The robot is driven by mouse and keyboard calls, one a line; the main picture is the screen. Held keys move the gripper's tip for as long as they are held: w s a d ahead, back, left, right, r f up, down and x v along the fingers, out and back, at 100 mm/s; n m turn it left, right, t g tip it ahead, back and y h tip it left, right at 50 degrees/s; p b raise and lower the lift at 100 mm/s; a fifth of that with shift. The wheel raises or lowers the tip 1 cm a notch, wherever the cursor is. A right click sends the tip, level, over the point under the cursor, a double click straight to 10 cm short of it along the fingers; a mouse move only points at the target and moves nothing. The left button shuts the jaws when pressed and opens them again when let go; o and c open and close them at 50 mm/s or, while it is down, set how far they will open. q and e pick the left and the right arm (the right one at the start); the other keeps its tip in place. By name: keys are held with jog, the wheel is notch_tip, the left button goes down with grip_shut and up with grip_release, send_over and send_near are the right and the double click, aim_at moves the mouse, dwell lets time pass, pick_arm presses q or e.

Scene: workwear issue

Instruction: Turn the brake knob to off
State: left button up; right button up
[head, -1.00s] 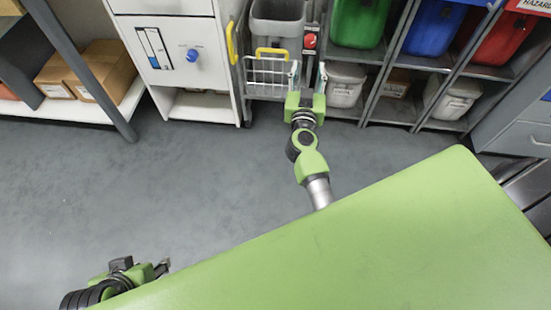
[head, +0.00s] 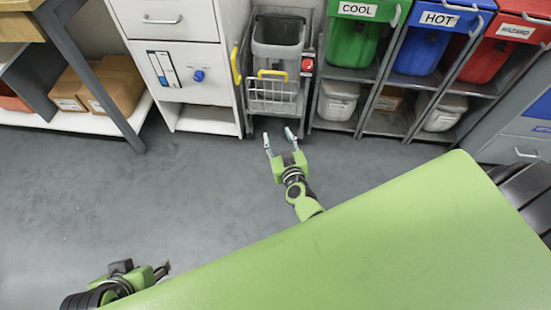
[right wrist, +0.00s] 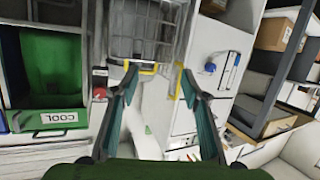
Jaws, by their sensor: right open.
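A red knob (head: 308,66) sits on the right side of a grey trolley (head: 303,100); it also shows left of the fingers in the right wrist view (right wrist: 99,92). A blue knob (head: 198,75) is on the white cabinet's front, and shows in the right wrist view (right wrist: 210,67). I see no readable brake label, and neither setting is legible. My right gripper (head: 279,139) is open and empty over the floor, in front of the trolley and apart from both knobs. My left gripper (head: 162,270) is at the lower left, far from them; its jaws are unclear.
The trolley carries a grey bin (head: 278,36) and a wire basket (head: 272,97) with a yellow handle. Left is the white cabinet (head: 185,35); right are green (head: 350,42), blue (head: 422,52) and red (head: 490,58) bins on shelves. The floor (head: 200,180) in front is clear.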

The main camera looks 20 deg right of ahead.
pick_arm(q)
jog(key=shift+r+p, duration=1.45)
jog(key=shift+r, duration=0.4)
pick_arm(e)
jog(key=s+a+f+n+g+y, duration=0.1)
jog(key=s+a+f+g+y, duration=0.1)
jog(key=s+f, duration=0.3)
jog(key=shift+s+a+f, duration=0.25)
jog(key=shift+a+f, duration=0.1)
jog(key=shift+a, duration=0.35)
